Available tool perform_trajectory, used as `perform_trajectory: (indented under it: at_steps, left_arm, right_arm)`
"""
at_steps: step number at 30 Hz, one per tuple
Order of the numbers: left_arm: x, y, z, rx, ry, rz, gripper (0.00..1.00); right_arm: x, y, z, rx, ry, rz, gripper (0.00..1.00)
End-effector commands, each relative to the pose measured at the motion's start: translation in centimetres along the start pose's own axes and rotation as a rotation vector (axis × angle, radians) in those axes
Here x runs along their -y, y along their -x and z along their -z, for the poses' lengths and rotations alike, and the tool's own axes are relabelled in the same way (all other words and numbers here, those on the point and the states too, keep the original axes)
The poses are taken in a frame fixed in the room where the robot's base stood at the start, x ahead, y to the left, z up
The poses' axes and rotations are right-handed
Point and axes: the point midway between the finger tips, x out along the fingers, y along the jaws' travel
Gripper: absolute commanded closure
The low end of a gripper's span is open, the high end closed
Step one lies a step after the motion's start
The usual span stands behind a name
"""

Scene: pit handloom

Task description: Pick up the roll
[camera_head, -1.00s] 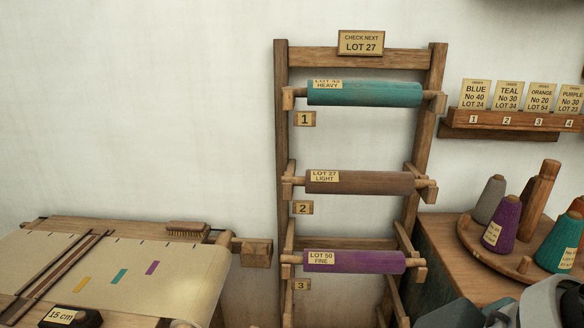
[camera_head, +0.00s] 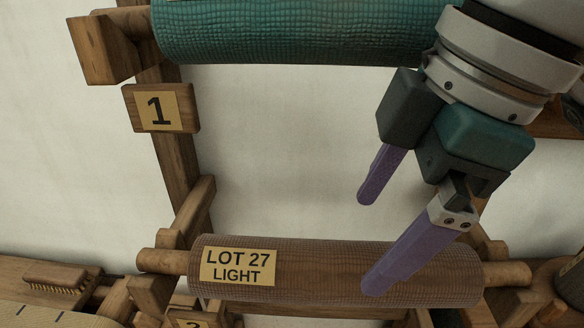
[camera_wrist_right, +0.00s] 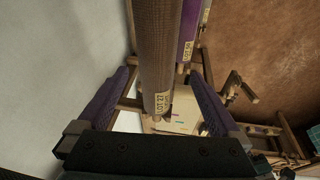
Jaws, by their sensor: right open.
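The brown roll labelled LOT 27 LIGHT (camera_head: 325,270) rests on the rack's second tier in the head view, its wooden ends on the pegs. My right gripper (camera_head: 370,240) is open and empty, coming in from the upper right. One purple finger overlaps the roll in the picture and the other shows above it. In the right wrist view the brown roll (camera_wrist_right: 155,50) runs between the two spread fingers, seen end-on lengthwise; whether they touch it I cannot tell. My left gripper is not in view.
A teal roll (camera_head: 290,30) lies on the tier above, close to my right wrist. The rack's left post (camera_head: 172,150) carries a plate marked 1 (camera_head: 160,109). A purple roll (camera_wrist_right: 187,35) shows beyond the brown one. A brush (camera_head: 62,277) lies at lower left.

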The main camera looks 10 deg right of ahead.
Motion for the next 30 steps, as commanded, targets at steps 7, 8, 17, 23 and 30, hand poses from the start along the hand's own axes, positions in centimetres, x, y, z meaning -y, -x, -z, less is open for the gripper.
perform_trajectory:
  at_steps: [7,8,17,23,30]
  left_arm:
    - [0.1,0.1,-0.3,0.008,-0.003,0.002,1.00]
    - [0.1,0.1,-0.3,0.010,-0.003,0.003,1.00]
    - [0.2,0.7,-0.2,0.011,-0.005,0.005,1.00]
    - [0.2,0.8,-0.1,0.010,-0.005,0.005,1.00]
    - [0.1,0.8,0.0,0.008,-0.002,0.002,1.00]
  right_arm:
    - [-0.1,-3.0,-0.2,0.007,-0.002,0.004,0.00]
    - [-0.1,-3.4,-0.1,0.007,-0.001,0.004,0.00]
    - [-0.3,-6.4,0.3,0.007,-0.001,0.003,0.00]
    - [-0.4,-9.3,0.5,0.007,0.000,0.001,0.00]
    - [-0.5,-9.9,0.5,0.005,0.002,-0.001,0.00]
